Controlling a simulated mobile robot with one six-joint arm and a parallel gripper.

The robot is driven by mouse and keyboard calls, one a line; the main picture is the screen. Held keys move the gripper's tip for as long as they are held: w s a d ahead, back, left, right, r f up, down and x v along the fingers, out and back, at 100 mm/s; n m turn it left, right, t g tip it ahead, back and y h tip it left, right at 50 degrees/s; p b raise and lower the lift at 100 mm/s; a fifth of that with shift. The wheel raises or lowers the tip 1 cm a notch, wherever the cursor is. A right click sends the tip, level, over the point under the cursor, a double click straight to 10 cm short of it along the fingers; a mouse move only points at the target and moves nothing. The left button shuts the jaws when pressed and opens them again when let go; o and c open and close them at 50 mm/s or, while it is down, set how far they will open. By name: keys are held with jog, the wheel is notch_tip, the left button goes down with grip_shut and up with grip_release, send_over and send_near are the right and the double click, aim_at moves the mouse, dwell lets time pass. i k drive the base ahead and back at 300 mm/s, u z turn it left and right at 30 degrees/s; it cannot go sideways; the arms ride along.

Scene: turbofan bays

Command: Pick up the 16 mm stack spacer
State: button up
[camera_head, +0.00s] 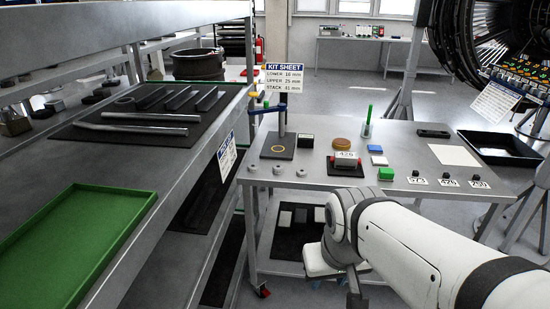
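Three small grey ring-shaped pieces, which look like spacers, stand in a row near the left front edge of the grey workbench: a left ring (252,168), a middle ring (277,169) and a right ring (302,172). Their heights and any size marks are too small to tell.
A black tray (500,147) sits at right. A shelf rack with a green tray (75,240) stands left.

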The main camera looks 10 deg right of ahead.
aim_at(301, 173)
jog(key=u, duration=0.05)
jog(key=i, duration=1)
jog(key=z, duration=0.05)
